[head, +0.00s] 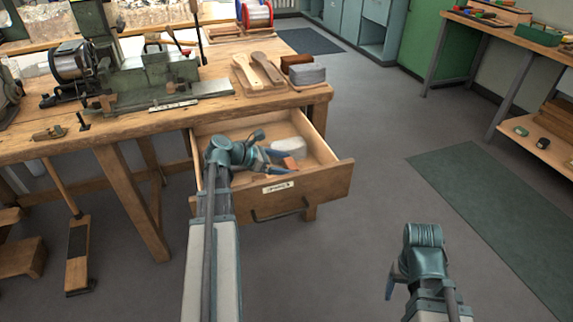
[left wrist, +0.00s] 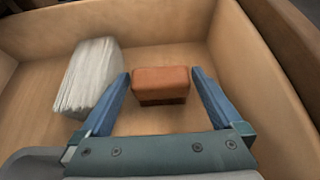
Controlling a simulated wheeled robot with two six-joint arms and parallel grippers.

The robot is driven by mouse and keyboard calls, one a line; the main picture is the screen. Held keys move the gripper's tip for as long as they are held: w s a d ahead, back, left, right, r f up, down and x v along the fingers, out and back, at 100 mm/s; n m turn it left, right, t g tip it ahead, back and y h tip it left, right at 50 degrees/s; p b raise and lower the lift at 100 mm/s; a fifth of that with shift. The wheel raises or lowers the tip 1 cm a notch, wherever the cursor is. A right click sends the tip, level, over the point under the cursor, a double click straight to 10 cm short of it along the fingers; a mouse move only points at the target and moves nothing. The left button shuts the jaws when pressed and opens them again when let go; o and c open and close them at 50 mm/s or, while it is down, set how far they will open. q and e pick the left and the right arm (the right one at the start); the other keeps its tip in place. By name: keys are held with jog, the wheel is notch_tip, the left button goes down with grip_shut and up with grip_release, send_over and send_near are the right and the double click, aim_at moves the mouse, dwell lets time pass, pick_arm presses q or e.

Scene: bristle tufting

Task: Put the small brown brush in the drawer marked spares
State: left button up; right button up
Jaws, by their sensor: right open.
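The small brown brush (left wrist: 161,82) has a reddish-brown block top with a darker underside. The brush also shows in the head view (head: 290,163). The drawer (head: 325,181) is pulled out below the bench and has a small white label on its front, too small to read. My right gripper (head: 389,287) is open at the lower right, away from the drawer, and mostly hidden by its own wrist.
A pale bristle bundle (left wrist: 88,75) lies in the drawer left of the brush in the wrist view. The workbench (head: 150,128) carries a machine, wooden brush backs (head: 258,70) and a grey block (head: 307,74). The floor right of the drawer is clear.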

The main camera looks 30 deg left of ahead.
pick_arm(q)
jog(key=shift+r, duration=0.1)
jog(key=shift+s+a+r+p, duration=0.1)
jog(key=shift+r+p, duration=0.15)
jog(key=shift+p, duration=0.15)
jog(key=p+v, duration=0.5)
jog(key=v, duration=0.6)
jog(key=shift+s+a, duration=0.2)
jog(key=shift+s, duration=0.05)
jog(key=shift+d, duration=0.1)
jog(key=b+x, duration=0.6)
jog(key=x, duration=0.6)
jog(key=shift+f, duration=0.2)
jog(key=shift+r, duration=0.15)
jog(key=shift+r+p, duration=0.1)
jog(key=shift+p, duration=0.2)
